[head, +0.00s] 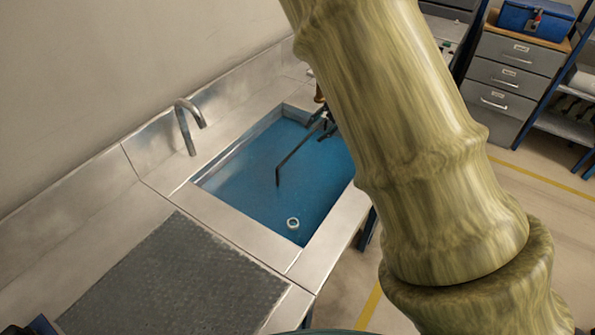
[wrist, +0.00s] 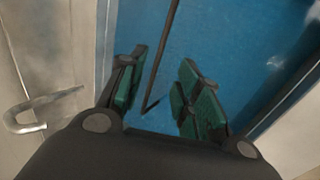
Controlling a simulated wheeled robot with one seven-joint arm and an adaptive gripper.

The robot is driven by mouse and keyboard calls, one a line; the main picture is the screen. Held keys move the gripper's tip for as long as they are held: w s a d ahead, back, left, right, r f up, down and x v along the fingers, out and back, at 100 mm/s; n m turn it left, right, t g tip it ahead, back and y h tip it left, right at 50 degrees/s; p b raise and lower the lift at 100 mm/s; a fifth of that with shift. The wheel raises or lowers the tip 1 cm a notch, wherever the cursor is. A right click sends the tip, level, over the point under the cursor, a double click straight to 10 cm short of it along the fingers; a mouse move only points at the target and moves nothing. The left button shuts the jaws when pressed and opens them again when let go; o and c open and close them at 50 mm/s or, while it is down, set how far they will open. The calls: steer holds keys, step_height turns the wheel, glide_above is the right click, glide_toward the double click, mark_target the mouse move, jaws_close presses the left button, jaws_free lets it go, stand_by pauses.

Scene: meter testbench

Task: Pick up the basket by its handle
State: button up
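A thin dark rod with a short bent end (head: 291,163) slants over the blue basin in the head view; it may be the basket's handle, but I cannot tell. In the wrist view the rod (wrist: 163,60) runs down from the top edge between my fingers, and its bent end shows low between them. No basket body is discernible. My gripper (wrist: 163,92) has its green-padded fingers apart, with a gap on both sides of the rod. In the head view my gripper (head: 328,122) is partly hidden behind my arm, at the basin's right side.
The blue-filled sink basin (head: 240,185) is set in a steel counter (head: 225,222). A small pale ring (head: 293,223) shows in its near part. A curved faucet (head: 187,118) stands at left, and a dark textured mat (head: 170,285) lies nearer. Drawers (head: 505,75) stand back right.

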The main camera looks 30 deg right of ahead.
mark_target(304, 140)
steer(key=x, duration=0.5)
steer(key=shift+w+a+f+p, duration=0.2)
steer(key=shift+w+a+p, duration=0.05)
steer(key=shift+p, duration=0.15)
steer(key=shift+a+f+p, duration=0.25)
steer(key=shift+f+p, duration=0.15)
steer(key=shift+p, duration=0.15)
steer(key=x, duration=0.3)
steer(key=shift+w+d+f, duration=0.1)
steer(key=shift+w+f, duration=0.1)
steer(key=shift+w, duration=0.05)
steer(key=shift+s+r, duration=0.15)
steer(key=c, duration=0.4)
jaws_close()
